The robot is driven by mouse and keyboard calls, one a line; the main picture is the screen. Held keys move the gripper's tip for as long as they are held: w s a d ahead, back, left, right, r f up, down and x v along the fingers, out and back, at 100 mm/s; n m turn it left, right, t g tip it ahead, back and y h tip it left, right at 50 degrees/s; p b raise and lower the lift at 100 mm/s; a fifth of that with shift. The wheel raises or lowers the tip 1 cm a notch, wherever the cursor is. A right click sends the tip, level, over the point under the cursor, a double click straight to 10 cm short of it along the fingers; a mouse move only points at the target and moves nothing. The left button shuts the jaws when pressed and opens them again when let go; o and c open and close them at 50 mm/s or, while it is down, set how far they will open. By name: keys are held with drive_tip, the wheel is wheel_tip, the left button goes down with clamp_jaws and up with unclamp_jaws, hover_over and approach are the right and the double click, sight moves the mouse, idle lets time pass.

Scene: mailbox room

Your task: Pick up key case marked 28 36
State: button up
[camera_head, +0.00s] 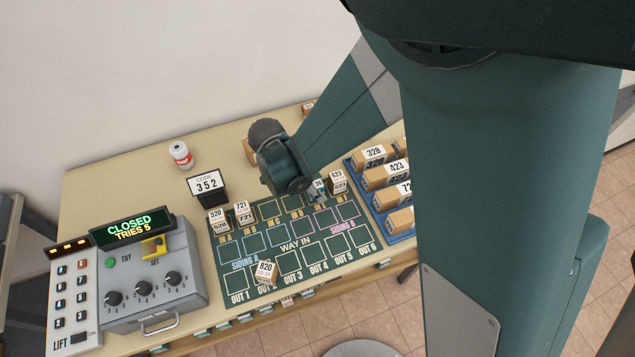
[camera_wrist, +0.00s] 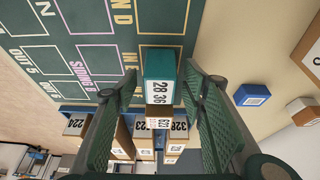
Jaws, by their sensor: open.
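The key case marked 28 36 (camera_wrist: 159,66) is a small teal block with a white label. In the wrist view it stands near the board's edge, between the two open fingers of my gripper (camera_wrist: 160,80), with gaps visible on both sides. In the head view, my gripper (camera_head: 316,195) is low over the far right part of the green board, mostly hidden by my wrist. A small white number label shows there between the fingers.
The box marked 623 (camera_head: 337,182) stands close beside my gripper. A blue rack (camera_head: 375,205) of numbered boxes is to the right. Box 820 (camera_head: 265,271) sits askew on the board (camera_head: 330,262). A grey control box (camera_head: 150,290) reads CLOSED, TRIES 5. A can (camera_head: 181,155) and code sign (camera_head: 207,184) stand behind.

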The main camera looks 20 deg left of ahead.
drive_tip(key=c, duration=1)
drive_tip(key=shift+r, duration=0.1)
drive_tip(key=shift+r+p, duration=0.45)
drive_tip(key=shift+r, duration=4.45)
